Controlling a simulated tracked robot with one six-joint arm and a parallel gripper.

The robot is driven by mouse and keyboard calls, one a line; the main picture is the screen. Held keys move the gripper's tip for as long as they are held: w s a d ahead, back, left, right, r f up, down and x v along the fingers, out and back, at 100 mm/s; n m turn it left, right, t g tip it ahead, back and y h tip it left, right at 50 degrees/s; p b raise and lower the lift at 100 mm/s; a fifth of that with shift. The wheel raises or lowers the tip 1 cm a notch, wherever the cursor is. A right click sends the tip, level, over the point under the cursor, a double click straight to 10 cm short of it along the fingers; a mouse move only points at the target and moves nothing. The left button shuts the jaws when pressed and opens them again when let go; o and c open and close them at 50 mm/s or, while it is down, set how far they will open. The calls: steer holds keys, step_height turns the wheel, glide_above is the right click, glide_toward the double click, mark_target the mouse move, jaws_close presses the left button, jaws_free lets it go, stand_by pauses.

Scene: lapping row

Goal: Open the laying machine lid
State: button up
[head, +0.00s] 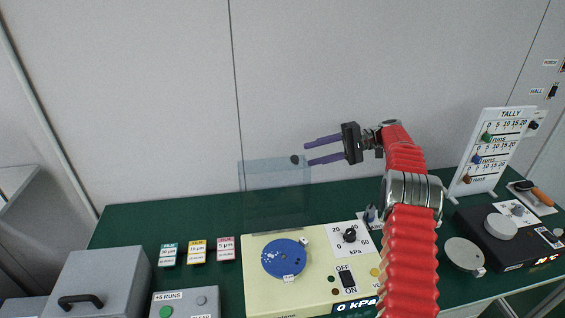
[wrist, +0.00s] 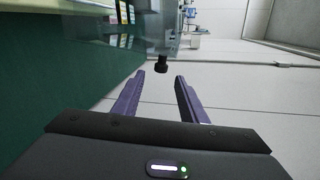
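The laying machine (head: 320,250) is a cream box with a blue round plate (head: 285,259) on top. Its lid (head: 275,190) is a clear panel that stands upright at the machine's back edge. A dark knob (head: 295,159) sits near the lid's upper right corner. My gripper (head: 307,154) is open and empty, its purple fingers pointing left at the knob. In the wrist view the knob (wrist: 161,66) shows just beyond and between the fingertips (wrist: 160,76), with the clear lid (wrist: 155,25) behind it. I see no contact between fingers and knob.
A grey box with a black handle (head: 80,301) stands at front left, near several small labelled packs (head: 197,251). A white tally board (head: 492,150) and a black device (head: 505,240) stand at right. The grey wall (head: 330,80) is behind the green bench (head: 180,222).

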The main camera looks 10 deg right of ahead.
steer(key=a+f, duration=0.2)
steer(key=a, duration=0.8)
steer(key=shift+a, duration=0.35)
steer(key=shift+f, duration=0.1)
jaws_close()
